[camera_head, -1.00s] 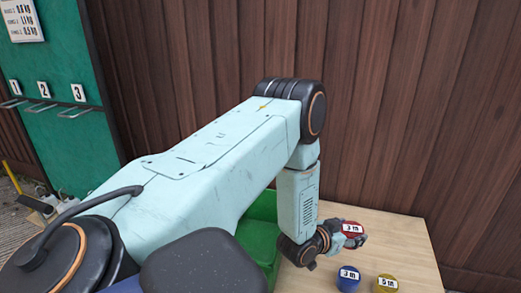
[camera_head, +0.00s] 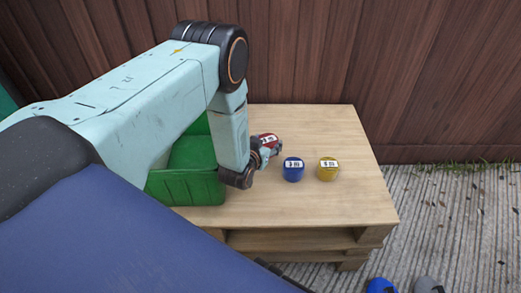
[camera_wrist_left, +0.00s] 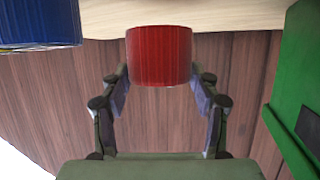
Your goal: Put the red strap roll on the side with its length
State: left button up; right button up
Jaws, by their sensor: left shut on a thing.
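My left gripper (camera_head: 266,151) is shut on the red strap roll (camera_head: 268,139), which has a white label on it. In the left wrist view the red roll (camera_wrist_left: 160,55) sits between the two fingers (camera_wrist_left: 160,85). A blue roll (camera_head: 292,172) and a yellow roll (camera_head: 328,172), both with white labels, stand side by side on the wooden pallet table (camera_head: 330,205), to the right of my gripper. The blue roll also shows in the left wrist view (camera_wrist_left: 38,25). I cannot tell whether the red roll touches the table. My right gripper is not in view.
A green crate (camera_head: 185,188) stands on the table's left part, partly behind my left arm. A brown plank wall (camera_head: 400,70) rises behind the table. The table's right part is bare. A blue thing (camera_head: 381,286) and a grey thing (camera_head: 428,285) lie low at the bottom right.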

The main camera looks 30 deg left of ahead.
pick_arm(q)
jog(key=shift+a+f+b, duration=0.1)
jog(key=shift+f+b, duration=0.85)
jog(key=shift+f, duration=0.9)
jog(key=shift+r, duration=0.1)
jog(key=o, duration=0.8)
jog(key=shift+f, duration=0.2)
jog(key=o, duration=0.5)
